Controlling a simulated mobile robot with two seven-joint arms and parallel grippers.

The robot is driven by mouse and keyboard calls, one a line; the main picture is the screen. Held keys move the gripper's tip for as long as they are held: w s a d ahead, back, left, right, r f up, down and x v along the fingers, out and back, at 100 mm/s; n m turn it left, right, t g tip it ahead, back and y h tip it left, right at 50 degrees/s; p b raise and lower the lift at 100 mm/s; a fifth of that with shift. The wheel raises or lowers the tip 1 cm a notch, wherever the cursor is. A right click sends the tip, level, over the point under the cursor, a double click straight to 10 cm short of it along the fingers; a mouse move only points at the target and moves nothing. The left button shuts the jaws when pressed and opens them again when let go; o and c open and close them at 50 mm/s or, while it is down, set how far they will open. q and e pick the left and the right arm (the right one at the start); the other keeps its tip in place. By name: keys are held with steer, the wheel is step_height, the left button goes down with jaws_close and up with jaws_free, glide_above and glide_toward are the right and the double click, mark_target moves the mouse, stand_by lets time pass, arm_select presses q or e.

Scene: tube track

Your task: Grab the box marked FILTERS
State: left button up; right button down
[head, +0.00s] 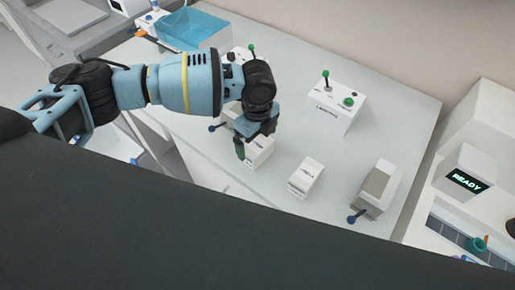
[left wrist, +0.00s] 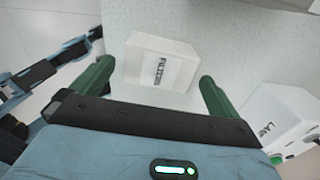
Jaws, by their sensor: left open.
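The white box marked FILTERS (left wrist: 160,62) lies between the two green fingers of my left gripper in the left wrist view, just beyond them, with its dark label facing the camera. Gaps show on both sides, so the fingers do not touch it there. In the head view my left gripper (head: 252,143) points down over a white box (head: 261,152), which it partly hides; the print on that box is too small to read. My left gripper is open. My right gripper does not show.
A second small white box (head: 306,178) stands to the right on the grey table (head: 390,110). A white unit with green controls (head: 333,108) stands behind, and a grey-topped unit with a blue knob (head: 377,190) at the right. A blue tray (head: 190,28) is at the back left.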

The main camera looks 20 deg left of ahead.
mark_target(257, 144)
arm_select(q)
steer(key=shift+f, duration=2.6)
steer(key=c, duration=0.9)
